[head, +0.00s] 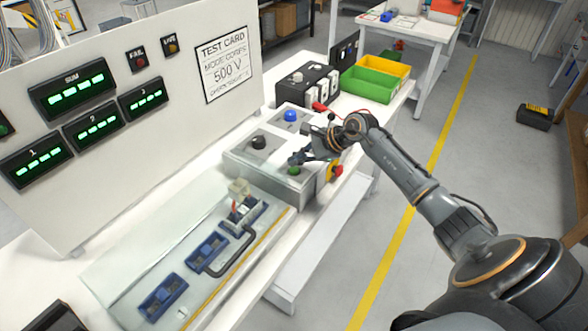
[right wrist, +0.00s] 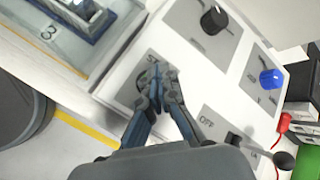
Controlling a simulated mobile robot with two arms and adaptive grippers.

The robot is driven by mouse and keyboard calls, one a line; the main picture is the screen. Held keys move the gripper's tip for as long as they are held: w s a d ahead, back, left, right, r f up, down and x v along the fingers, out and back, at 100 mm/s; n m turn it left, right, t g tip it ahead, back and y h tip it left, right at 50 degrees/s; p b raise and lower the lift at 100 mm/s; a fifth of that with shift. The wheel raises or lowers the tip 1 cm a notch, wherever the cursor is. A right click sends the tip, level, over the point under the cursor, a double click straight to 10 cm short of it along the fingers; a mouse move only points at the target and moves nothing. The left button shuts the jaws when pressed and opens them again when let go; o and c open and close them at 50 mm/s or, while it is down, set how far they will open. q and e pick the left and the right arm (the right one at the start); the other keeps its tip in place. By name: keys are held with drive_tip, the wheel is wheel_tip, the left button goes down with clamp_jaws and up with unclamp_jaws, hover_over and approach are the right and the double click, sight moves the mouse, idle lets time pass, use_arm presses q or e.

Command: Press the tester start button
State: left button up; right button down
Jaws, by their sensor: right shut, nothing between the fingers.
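The tester (head: 232,160) is a pale grey box on the white bench. Its green button (head: 293,171) shows in the head view at the front of its top panel. My right gripper (head: 296,158) is just above and beside that button, pointing down at the panel. In the right wrist view its fingers (right wrist: 156,90) are shut with nothing between them. They lie over a grey plate (right wrist: 152,68) whose label starts with "ST". The fingertips hide the button there, and I cannot tell whether they touch it. My left gripper is not in view.
A black knob (head: 258,142) and a blue knob (head: 291,115) stand on the tester. A red stop button (head: 335,171) is on its right side. Green (head: 360,85) and yellow bins stand behind.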

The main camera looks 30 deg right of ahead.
sight(297, 170)
drive_tip(key=shift+f, duration=0.1)
idle(0.8)
drive_tip(key=shift+f+b, duration=0.35)
drive_tip(key=shift+b, duration=0.4)
drive_tip(key=shift+f+b, duration=0.5)
drive_tip(key=shift+b, duration=0.15)
idle(0.5)
drive_tip(key=shift+r, duration=0.9)
drive_tip(key=shift+r+p, duration=1.2)
drive_tip(key=shift+r, duration=1.3)
